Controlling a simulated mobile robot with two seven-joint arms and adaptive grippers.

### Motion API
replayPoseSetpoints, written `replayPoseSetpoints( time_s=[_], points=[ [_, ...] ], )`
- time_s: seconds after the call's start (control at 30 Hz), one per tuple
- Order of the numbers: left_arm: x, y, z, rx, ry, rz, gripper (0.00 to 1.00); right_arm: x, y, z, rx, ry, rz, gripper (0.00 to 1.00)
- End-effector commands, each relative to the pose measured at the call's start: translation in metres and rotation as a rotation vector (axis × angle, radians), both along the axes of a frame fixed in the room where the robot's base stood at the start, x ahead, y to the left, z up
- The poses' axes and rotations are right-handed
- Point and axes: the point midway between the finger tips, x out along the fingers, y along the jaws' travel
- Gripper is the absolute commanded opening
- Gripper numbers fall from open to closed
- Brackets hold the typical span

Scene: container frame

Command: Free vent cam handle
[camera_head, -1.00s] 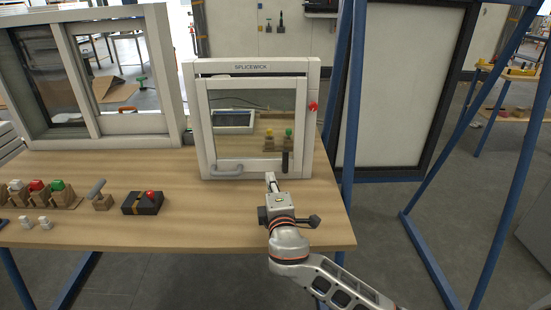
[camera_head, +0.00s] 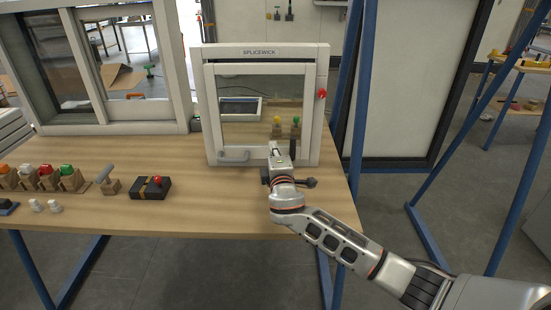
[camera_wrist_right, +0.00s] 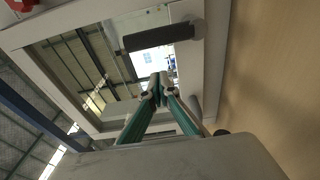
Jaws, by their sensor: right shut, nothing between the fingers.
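The vent window (camera_head: 211,110) labelled SPLICEWICK stands upright on the bench, its glazed sash apparently closed in the white frame. A dark cam handle (camera_head: 293,149) stands upright at the sash's lower right corner. In the right wrist view it is a dark bar (camera_wrist_right: 158,37) across the upper middle. My right gripper (camera_head: 275,149) is in front of the sash's bottom rail, just left of the dark handle. Its fingertips (camera_wrist_right: 160,84) are together and empty, apparently apart from the handle. A grey pull handle (camera_head: 234,156) is on the lower left rail. My left gripper is out of view.
A red knob (camera_head: 322,93) sits on the frame's right side. A black box with a red button (camera_head: 150,188) and several coloured buttons on wooden blocks stand at left. A larger sliding window (camera_head: 180,80) stands behind left. The front middle of the bench (camera_head: 200,220) is clear.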

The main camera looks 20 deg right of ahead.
Motion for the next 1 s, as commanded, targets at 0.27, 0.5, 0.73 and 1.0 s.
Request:
replayPoseSetpoints(
  time_s=[0.27,0.5,0.73,1.0],
  points=[
    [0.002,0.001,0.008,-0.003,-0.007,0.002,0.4,-0.011,-0.029,0.002,-0.002,-0.002,-0.001,0.0],
    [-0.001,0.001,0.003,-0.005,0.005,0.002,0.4,-0.016,-0.036,0.0,0.0,0.0,0.0,0.0],
    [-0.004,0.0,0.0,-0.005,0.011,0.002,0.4,-0.016,-0.036,0.0,0.0,0.0,0.0,0.0],
    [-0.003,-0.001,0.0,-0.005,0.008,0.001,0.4,-0.017,-0.037,-0.002,0.029,-0.006,0.0,0.0]
  ],
)
